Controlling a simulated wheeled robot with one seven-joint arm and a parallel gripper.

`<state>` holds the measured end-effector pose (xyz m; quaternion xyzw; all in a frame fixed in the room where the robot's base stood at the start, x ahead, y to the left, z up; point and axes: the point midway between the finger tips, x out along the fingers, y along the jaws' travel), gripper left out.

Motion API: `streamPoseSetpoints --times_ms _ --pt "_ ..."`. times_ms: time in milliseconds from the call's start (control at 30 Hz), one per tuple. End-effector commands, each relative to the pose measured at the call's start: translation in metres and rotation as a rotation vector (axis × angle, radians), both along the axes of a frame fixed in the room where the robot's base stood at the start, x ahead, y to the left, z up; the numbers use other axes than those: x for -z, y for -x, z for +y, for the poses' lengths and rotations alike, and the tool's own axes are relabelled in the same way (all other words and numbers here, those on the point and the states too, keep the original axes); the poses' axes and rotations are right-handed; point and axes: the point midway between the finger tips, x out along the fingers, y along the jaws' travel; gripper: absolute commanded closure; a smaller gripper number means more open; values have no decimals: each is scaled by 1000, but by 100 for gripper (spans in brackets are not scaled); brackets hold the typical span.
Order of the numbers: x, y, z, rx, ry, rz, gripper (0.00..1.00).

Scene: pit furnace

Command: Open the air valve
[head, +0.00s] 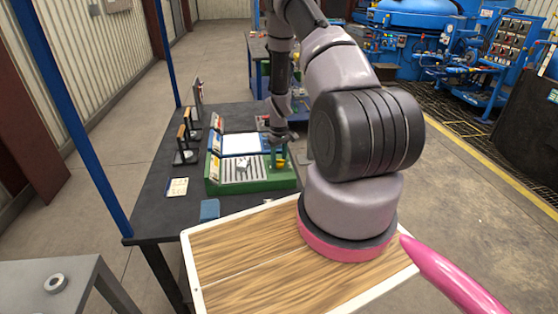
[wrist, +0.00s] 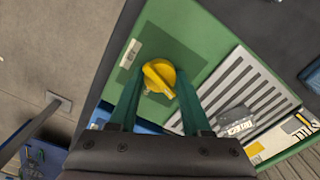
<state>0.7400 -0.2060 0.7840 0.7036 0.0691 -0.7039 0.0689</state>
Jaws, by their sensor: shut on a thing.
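The yellow round valve knob (wrist: 158,77) with a raised handle sits on a green panel (wrist: 203,20) in the wrist view. It also shows small in the head view (head: 281,163), at the right end of the green unit (head: 250,186) on the dark table. My gripper (wrist: 157,83) reaches down over the panel with its two green fingers on either side of the knob, shut on it. The knob's handle lies at a slant between the fingers. A small pale label plate (wrist: 130,53) is beside the knob. The knob's base is partly hidden in the head view.
A slotted grey plate (wrist: 248,88) lies beside the knob. Blue and white panels (head: 240,144) stand behind the green unit. Black stands (head: 186,150) are to the left on the dark table (head: 155,195). A blue post (head: 75,120) rises at its left edge.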

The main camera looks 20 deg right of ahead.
Motion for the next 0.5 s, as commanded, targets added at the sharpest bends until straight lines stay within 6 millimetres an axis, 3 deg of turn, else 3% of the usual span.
streamPoseSetpoints --times_ms 500 --pt "0 -1 0 493 1 -1 100"
